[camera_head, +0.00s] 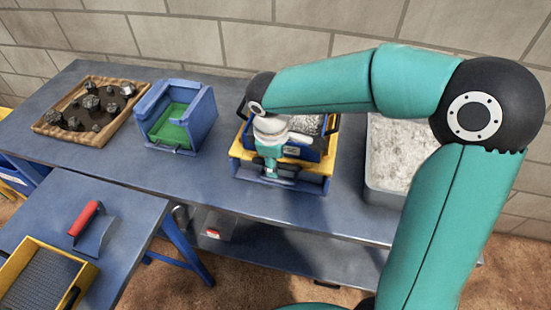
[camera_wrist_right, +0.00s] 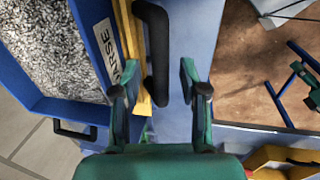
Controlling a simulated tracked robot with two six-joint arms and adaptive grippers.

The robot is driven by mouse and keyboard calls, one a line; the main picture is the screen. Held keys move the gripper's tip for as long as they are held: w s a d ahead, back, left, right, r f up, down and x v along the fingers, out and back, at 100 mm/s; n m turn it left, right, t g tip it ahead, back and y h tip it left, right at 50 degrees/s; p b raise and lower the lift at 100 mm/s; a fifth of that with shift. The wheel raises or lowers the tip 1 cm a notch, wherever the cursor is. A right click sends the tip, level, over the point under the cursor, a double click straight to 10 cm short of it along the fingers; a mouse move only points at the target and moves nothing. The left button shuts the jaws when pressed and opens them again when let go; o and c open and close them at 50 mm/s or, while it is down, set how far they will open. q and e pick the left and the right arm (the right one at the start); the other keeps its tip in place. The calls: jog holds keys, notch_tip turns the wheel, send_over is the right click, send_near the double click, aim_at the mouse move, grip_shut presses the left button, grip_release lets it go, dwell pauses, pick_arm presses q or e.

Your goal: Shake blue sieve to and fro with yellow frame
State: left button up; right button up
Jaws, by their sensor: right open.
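The blue sieve (camera_head: 318,147) holds grey gravel and sits in a yellow frame (camera_head: 240,152) on the long table. In the right wrist view, the blue sieve (camera_wrist_right: 85,22) carries a partly visible label, and the yellow frame (camera_wrist_right: 128,35) runs beside it. A thick black handle (camera_wrist_right: 156,60) stands out along the frame's edge. My right gripper (camera_wrist_right: 157,85) is open, one finger on each side of the handle's line; whether it touches is unclear. In the head view my right gripper (camera_head: 272,160) is at the sieve's front and hides part of it. My left gripper is not visible.
A grey bin of pale material (camera_head: 372,178) stands right of the sieve. Left are a blue box with green inside (camera_head: 200,118) and a wooden tray of rocks (camera_head: 50,132).

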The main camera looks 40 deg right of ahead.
grip_shut()
dwell(0.3)
jog(key=w+d, duration=0.2)
jog(key=w+d+p, duration=0.1)
jog(key=d, duration=0.1)
jog(key=shift+w+d, duration=0.15)
jog(key=shift+w, duration=0.2)
grip_release()
